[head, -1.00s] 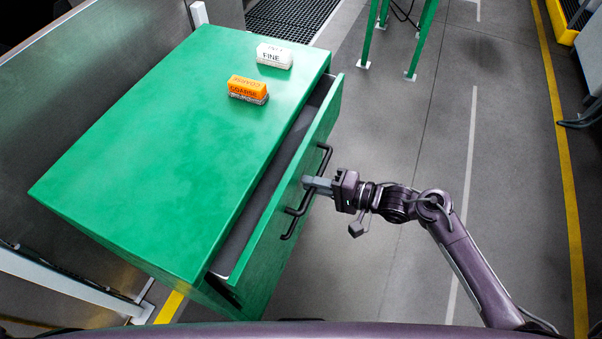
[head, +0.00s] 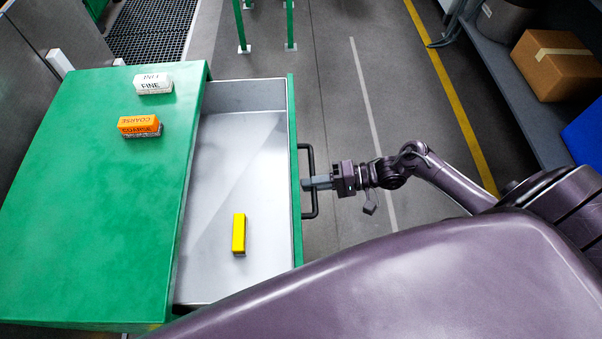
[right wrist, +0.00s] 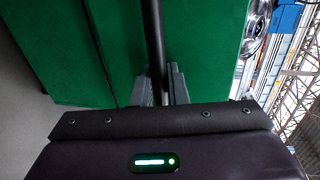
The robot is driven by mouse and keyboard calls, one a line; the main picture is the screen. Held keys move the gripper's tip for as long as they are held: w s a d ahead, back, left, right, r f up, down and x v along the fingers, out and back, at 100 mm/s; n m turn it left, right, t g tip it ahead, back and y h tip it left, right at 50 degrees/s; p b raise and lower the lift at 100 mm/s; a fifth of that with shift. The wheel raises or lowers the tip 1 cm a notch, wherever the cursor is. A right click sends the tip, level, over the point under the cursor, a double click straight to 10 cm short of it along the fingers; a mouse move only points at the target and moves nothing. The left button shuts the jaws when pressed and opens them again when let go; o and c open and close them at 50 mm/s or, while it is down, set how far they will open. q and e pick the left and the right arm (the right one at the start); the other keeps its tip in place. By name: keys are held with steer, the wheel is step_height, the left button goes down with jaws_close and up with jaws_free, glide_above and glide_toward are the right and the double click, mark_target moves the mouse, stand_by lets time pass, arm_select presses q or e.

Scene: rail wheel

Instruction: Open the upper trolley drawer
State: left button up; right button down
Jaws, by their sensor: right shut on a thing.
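The green trolley (head: 75,200) stands at the left in the head view. Its upper drawer (head: 240,150) is pulled well out to the right, showing a grey metal inside. A yellow block (head: 239,234) lies in the drawer's near half. My right gripper (head: 308,184) is shut on the black bar handle (head: 313,208) on the drawer's front. In the right wrist view the fingers (right wrist: 160,88) sit on both sides of the handle bar (right wrist: 153,35), against the green drawer front (right wrist: 200,50). My left gripper is not in view.
A white block marked FINE (head: 153,84) and an orange block marked COARSE (head: 140,125) lie on the trolley top. A shelf with a cardboard box (head: 556,65) stands at the far right. The floor (head: 340,120) right of the drawer is clear.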

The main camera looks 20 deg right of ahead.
steer(key=shift+s+d, duration=0.1)
steer(key=c, duration=1.8)
jaws_free()
steer(key=v, duration=0.7)
steer(key=shift+d+b, duration=0.35)
steer(key=shift+d, duration=0.05)
steer(key=shift+s+f, duration=0.1)
